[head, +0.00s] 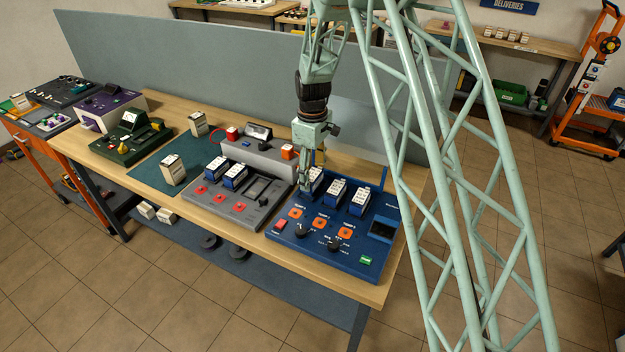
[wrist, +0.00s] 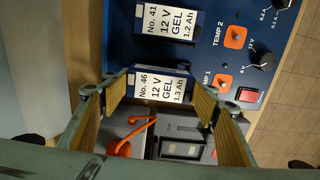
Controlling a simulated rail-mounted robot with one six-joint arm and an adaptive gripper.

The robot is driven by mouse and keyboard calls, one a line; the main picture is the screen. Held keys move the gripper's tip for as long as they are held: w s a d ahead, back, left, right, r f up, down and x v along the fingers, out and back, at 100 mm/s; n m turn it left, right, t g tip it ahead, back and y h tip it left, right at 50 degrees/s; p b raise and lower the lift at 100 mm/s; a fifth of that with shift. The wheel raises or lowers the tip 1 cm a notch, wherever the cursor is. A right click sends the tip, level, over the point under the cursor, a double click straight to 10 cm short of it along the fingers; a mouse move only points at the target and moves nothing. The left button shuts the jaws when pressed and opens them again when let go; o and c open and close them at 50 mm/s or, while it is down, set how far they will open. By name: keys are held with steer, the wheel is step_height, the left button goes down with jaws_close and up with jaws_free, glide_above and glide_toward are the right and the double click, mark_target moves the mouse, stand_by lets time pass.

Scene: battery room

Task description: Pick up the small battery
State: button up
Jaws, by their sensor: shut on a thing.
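My gripper (head: 305,184) is over the left slot of the blue panel (head: 328,240). Its padded fingers are shut on a blue battery with a white label (head: 315,179). In the wrist view this battery (wrist: 162,86) reads No. 46, 12 V GEL, 1.3 Ah and sits between the two fingers (wrist: 161,90). It appears upright at its slot; whether its base is clear of the panel is hidden. A neighbouring battery (wrist: 168,20) reads No. 41, 1.2 Ah. It and another battery (head: 360,200) stand in the panel to the right.
A grey panel (head: 238,205) with two blue batteries (head: 235,174) is close on the left. White batteries (head: 172,169) stand on a green mat (head: 150,178). A grey divider (head: 200,65) runs behind the bench. An orange clip (wrist: 124,149) lies near the gripper.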

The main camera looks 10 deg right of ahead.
mark_target(312, 174)
steer(key=shift+r, duration=3.95)
steer(key=shift+a, duration=0.1)
